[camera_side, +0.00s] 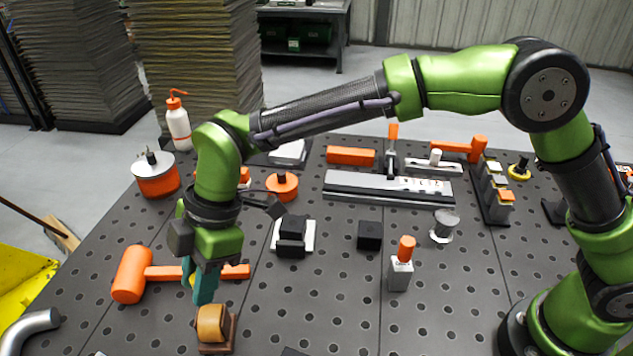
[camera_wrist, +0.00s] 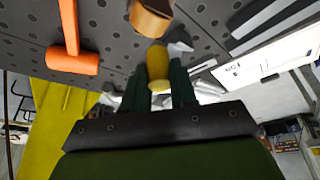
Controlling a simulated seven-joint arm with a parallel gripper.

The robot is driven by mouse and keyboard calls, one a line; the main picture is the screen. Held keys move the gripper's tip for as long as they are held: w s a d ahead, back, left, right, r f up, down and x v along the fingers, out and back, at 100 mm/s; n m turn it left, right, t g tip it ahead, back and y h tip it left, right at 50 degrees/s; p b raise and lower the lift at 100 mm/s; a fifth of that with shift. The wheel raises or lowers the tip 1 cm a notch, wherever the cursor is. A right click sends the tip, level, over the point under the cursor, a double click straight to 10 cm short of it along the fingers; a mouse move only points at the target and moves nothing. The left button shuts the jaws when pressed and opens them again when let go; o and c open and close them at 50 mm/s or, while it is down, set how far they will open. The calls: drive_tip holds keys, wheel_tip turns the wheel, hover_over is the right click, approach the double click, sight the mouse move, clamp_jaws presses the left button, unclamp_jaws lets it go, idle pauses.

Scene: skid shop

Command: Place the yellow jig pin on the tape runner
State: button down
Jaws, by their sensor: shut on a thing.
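The yellow jig pin (camera_wrist: 158,68) is a short yellow cylinder between the two fingers of my gripper (camera_wrist: 158,82) in the wrist view. In the side view the fingers of my gripper (camera_side: 203,286) point down, and only a sliver of yellow shows at their left edge. My gripper is shut on the pin and holds it above the table. What looks like the tape runner, a tan rounded body on a brown base (camera_side: 213,326), stands just in front of the fingertips. It shows at the top of the wrist view (camera_wrist: 150,18), apart from the pin.
An orange mallet (camera_side: 131,274) lies behind and left of my gripper. A black block on a white plate (camera_side: 292,237), a black cube (camera_side: 370,235) and an orange-topped grey block (camera_side: 400,272) stand to the right. The perforated table (camera_side: 330,315) is clear at front centre.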

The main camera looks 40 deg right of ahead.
drive_tip(key=shift+w+a+f, duration=0.1)
drive_tip(key=shift+w+a, duration=0.2)
drive_tip(key=shift+a, duration=0.1)
drive_tip(key=shift+d+f, duration=0.1)
drive_tip(key=shift+f, duration=1.6)
drive_tip(key=shift+f, duration=0.15)
drive_tip(key=c, duration=0.9)
unclamp_jaws()
